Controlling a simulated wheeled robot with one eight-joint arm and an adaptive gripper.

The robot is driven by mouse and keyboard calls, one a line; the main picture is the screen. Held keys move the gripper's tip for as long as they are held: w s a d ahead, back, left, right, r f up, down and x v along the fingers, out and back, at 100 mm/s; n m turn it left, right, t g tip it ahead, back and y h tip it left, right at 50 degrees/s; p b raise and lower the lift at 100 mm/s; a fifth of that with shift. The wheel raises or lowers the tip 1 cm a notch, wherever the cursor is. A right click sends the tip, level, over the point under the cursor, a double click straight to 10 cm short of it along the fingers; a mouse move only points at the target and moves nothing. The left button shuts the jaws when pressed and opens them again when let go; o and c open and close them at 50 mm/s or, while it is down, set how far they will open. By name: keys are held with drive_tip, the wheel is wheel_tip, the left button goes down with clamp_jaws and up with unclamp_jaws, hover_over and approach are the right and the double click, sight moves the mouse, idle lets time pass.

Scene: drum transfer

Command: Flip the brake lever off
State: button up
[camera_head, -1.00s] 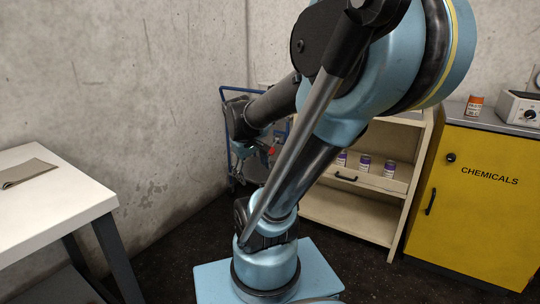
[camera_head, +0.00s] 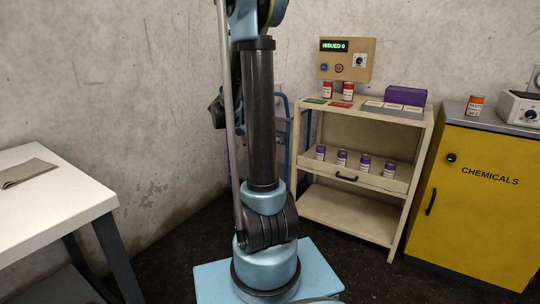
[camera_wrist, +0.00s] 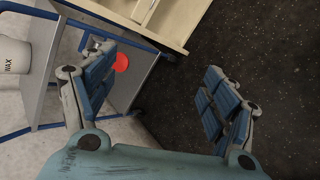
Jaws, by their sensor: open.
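A round red part (camera_wrist: 121,62), which may be the brake lever's knob, shows in the wrist view at the end of a grey, blue-railed cart (camera_wrist: 140,88). Its lever arm cannot be made out. My gripper (camera_wrist: 162,62) is open and empty. The red part appears between its fingers, nearer the left finger; I see no contact, and the distance is unclear. In the head view, my arm hides most of the cart, and only some blue frame (camera_head: 288,150) shows to the right of the arm. The red part is not visible there.
A white container marked WAX (camera_wrist: 13,55) is on the cart. A cream shelf unit (camera_head: 345,215) with several small cans stands right of my arm, beside a yellow chemicals cabinet (camera_head: 470,215). A white table (camera_head: 60,200) is at left. Dark floor (camera_wrist: 250,45) is open.

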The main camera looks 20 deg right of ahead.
drive_tip(key=w+d+f+n+h, duration=0.2)
drive_tip(key=w+f+n, duration=0.15)
drive_tip(key=w, duration=0.65)
drive_tip(key=w+d+f+n+t+h, duration=0.1)
drive_tip(key=w+f+n+t+h, duration=0.2)
drive_tip(key=w+f, duration=0.55)
drive_tip(key=w+f+n+t+h, duration=0.15)
drive_tip(key=w+f+n, duration=0.4)
drive_tip(key=f, duration=0.65)
drive_tip(key=shift+h, duration=0.45)
drive_tip(key=x, duration=1.1)
drive_tip(key=s+x, duration=0.1)
drive_tip(key=x, duration=0.5)
drive_tip(key=shift+s+d, duration=0.1)
drive_tip(key=shift+d, duration=0.15)
drive_tip(key=shift+c, duration=0.6)
drive_tip(key=shift+r, duration=0.1)
drive_tip(key=c, duration=1.4)
drive_tip(key=shift+c, duration=0.2)
